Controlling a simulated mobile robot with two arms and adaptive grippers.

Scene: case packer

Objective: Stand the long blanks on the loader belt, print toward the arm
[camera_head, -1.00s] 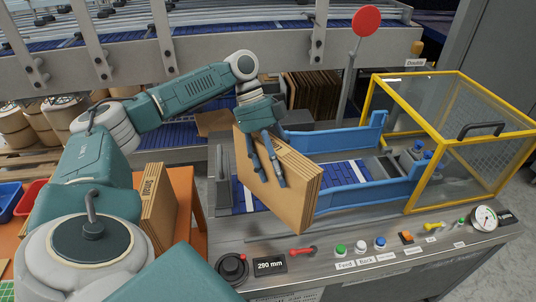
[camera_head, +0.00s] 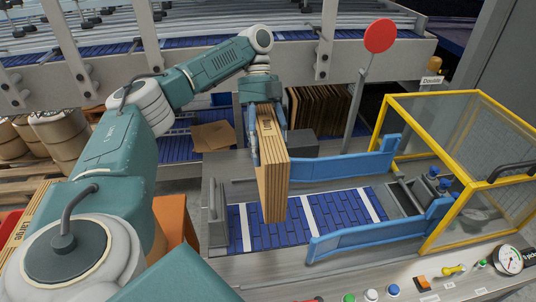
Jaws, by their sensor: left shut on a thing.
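My left gripper (camera_head: 268,142) is shut on an upright stack of brown cardboard blanks (camera_head: 273,180), one finger on each side. The stack stands on edge, its layered edges facing the camera, with dark print on its narrow left face near the top. It is over the left part of the loader belt (camera_head: 342,212), which is blue with white cross stripes. I cannot tell whether its lower edge touches the belt. Another printed brown stack (camera_head: 30,215) shows at the left edge, partly hidden by my arm. My right gripper is not in view.
Blue guide rails flank the belt, one behind (camera_head: 340,167) and one in front (camera_head: 380,230). A yellow-framed clear guard (camera_head: 455,165) stands at the right. A grey upright plate (camera_head: 217,215) is at the belt's left end. The belt is bare right of the held stack.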

